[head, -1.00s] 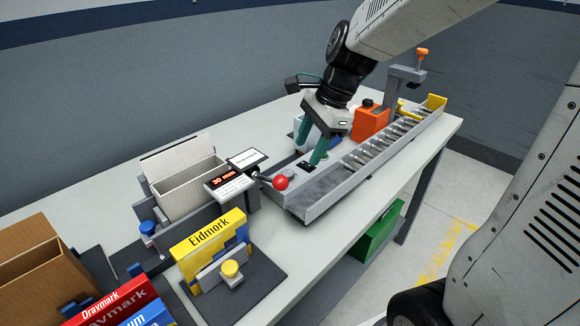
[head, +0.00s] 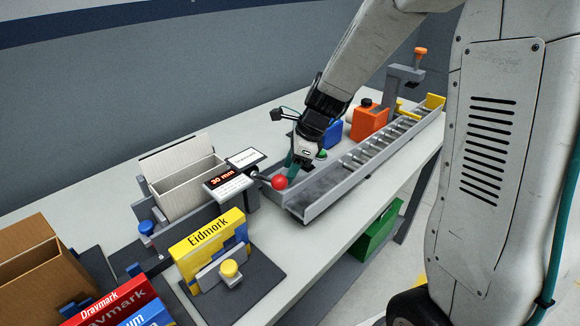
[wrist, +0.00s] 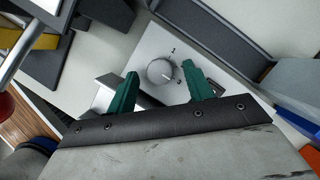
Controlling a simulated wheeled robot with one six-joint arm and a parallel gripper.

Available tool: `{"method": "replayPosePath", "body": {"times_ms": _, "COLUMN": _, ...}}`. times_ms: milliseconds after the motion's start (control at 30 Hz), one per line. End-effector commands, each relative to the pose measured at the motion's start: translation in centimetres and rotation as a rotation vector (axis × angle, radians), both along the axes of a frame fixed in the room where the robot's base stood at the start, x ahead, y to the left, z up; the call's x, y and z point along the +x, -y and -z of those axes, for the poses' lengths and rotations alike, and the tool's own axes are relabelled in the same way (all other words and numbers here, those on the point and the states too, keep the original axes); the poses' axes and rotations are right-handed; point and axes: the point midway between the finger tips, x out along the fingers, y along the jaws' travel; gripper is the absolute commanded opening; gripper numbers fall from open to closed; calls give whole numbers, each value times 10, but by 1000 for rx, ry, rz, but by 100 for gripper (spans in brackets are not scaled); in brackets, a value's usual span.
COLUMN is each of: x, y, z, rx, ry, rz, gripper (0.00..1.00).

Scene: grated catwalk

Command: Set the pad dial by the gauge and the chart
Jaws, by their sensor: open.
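The dial (wrist: 161,72) is a round light-grey knob on a pale plate (wrist: 150,48), with a "1" above it and a second, unclear mark at lower right. My gripper (wrist: 162,88) is open, with one green finger on each side of the dial in the picture and gaps between. I cannot tell how far above it the tips are. In the head view my gripper (head: 304,160) hides the dial. The gauge (head: 227,183) reads "30 mm" in lit orange digits. A white card (head: 245,157), perhaps the chart, stands behind it; its print is too small to read.
A red ball knob (head: 279,182) sits close left of my gripper. A grey roller chute (head: 330,185) runs to the right. An orange canister (head: 369,120) and blue container (head: 332,134) stand behind.

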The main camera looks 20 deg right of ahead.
Motion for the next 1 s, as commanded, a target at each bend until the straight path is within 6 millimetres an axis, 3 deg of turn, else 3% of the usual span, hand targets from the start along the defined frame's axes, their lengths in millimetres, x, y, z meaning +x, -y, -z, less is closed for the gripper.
{"method": "replayPosePath", "body": {"times_ms": 200, "x": 0, "y": 0, "z": 0, "rx": 0, "ry": 0, "rz": 0, "gripper": 49}}
{"method": "replayPosePath", "body": {"times_ms": 367, "x": 0, "y": 0, "z": 0, "rx": 0, "ry": 0, "rz": 0, "gripper": 7}}
{"method": "replayPosePath", "body": {"times_ms": 733, "x": 0, "y": 0, "z": 0, "rx": 0, "ry": -1, "rz": -43, "gripper": 7}}
{"method": "replayPosePath", "body": {"times_ms": 1000, "x": 2, "y": 1, "z": 0, "rx": 0, "ry": -1, "rz": -209, "gripper": 7}}
